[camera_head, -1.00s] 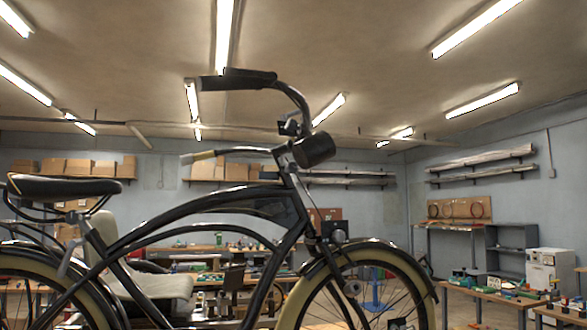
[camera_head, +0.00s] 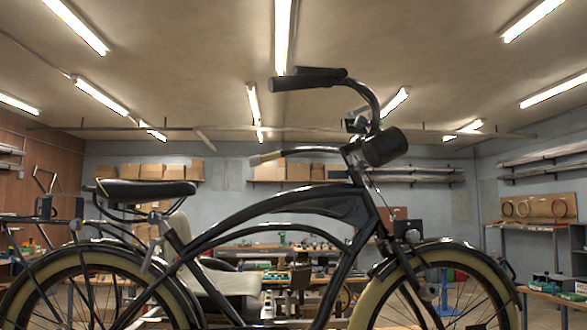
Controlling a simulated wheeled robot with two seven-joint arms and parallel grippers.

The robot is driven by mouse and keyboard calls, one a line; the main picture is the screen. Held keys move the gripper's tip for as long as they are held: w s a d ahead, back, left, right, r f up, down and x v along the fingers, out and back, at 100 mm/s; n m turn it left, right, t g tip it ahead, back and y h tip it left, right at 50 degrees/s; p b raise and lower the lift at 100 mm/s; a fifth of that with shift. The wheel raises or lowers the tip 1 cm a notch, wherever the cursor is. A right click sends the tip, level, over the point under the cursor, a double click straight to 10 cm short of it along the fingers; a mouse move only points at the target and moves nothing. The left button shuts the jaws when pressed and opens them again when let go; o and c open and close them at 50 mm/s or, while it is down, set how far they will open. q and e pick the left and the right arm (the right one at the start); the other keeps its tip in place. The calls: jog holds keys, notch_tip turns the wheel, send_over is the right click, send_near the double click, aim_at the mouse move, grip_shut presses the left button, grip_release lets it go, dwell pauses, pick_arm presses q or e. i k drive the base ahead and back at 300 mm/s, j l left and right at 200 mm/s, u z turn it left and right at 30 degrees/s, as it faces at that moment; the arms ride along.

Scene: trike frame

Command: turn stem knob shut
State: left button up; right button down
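A dark trike frame (camera_head: 300,207) stands across the head view, with a black saddle (camera_head: 146,192) at left and handlebars (camera_head: 372,100) at upper right. A dark rounded part (camera_head: 385,147) sits at the top of the steering stem. I cannot make out which part is the stem knob. Neither of my grippers is in view.
The front wheel (camera_head: 512,300) and rear wheel (camera_head: 80,265) fill the lower edge. Behind are workbenches with tools, a pale chair (camera_head: 225,288), a shelf of cardboard boxes (camera_head: 150,172) and ring-shaped items on a board (camera_head: 540,208). The space above the frame is open.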

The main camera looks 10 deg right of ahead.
aim_at(361, 166)
jog(key=i+l+u, duration=0.1)
jog(key=l+u, duration=0.7)
jog(key=l, duration=0.25)
jog(key=l+u, duration=0.4)
jog(key=l, duration=0.6)
jog(key=k+l+u, duration=0.15)
jog(key=l, duration=0.7)
jog(key=k+l+u, duration=0.1)
jog(key=l, duration=0.35)
jog(key=k+l+u, duration=0.1)
jog(key=l, duration=0.3)
jog(key=k+l, duration=0.1)
jog(key=l, duration=0.35)
jog(key=k+l, duration=0.1)
jog(key=l, duration=0.65)
jog(key=k+l, duration=0.15)
jog(key=l, duration=0.2)
